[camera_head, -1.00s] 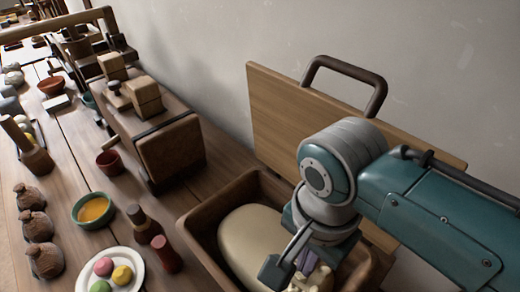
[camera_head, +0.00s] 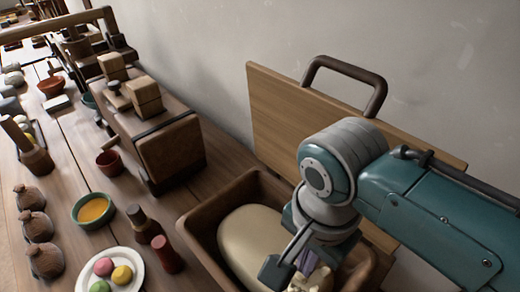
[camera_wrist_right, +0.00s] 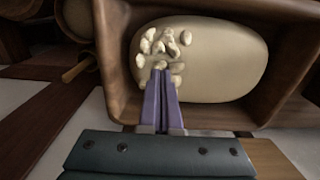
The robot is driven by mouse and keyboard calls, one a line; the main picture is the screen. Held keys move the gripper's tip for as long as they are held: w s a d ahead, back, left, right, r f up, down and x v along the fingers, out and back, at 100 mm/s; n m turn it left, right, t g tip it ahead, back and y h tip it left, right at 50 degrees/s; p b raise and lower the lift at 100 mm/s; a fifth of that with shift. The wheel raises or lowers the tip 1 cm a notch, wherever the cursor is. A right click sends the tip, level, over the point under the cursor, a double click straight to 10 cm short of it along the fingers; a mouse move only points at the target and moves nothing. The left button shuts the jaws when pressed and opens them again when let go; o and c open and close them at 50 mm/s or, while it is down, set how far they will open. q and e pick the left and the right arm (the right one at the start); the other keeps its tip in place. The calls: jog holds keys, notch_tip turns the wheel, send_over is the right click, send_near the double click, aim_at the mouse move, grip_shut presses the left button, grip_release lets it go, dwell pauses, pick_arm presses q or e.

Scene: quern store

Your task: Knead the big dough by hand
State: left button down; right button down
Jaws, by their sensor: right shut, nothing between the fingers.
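The big dough (camera_head: 250,240) is a smooth, pale oval mass in a brown wooden trough (camera_head: 207,212). In the right wrist view the dough (camera_wrist_right: 215,65) fills much of the trough (camera_wrist_right: 112,70). Several small pale lumps (camera_wrist_right: 165,42) cluster at one end of it. My right gripper (camera_wrist_right: 160,72) has its purple fingers shut together with nothing between them. Its fingertips are at the lumps, over the dough's end; whether they press in I cannot tell. In the head view my right gripper (camera_head: 303,268) reaches down into the trough and hides part of the dough. My left gripper is not in view.
A wooden board (camera_head: 290,110) with a dark handle (camera_head: 345,68) leans behind the trough by the wall. Left of the trough stand a red bottle (camera_head: 166,255), a plate of coloured balls (camera_head: 135,255) and a bowl of yellow liquid (camera_head: 80,222). A wooden box (camera_head: 170,150) stands farther back.

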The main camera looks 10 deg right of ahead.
jog(key=shift+f, duration=0.15)
jog(key=shift+f+b, duration=1.05)
jog(key=shift+f, duration=0.25)
jog(key=shift+r, duration=0.25)
notch_tip(320, 180, up, 3)
jog(key=p, duration=0.3)
jog(key=shift+p, duration=0.3)
jog(key=shift+f, duration=0.2)
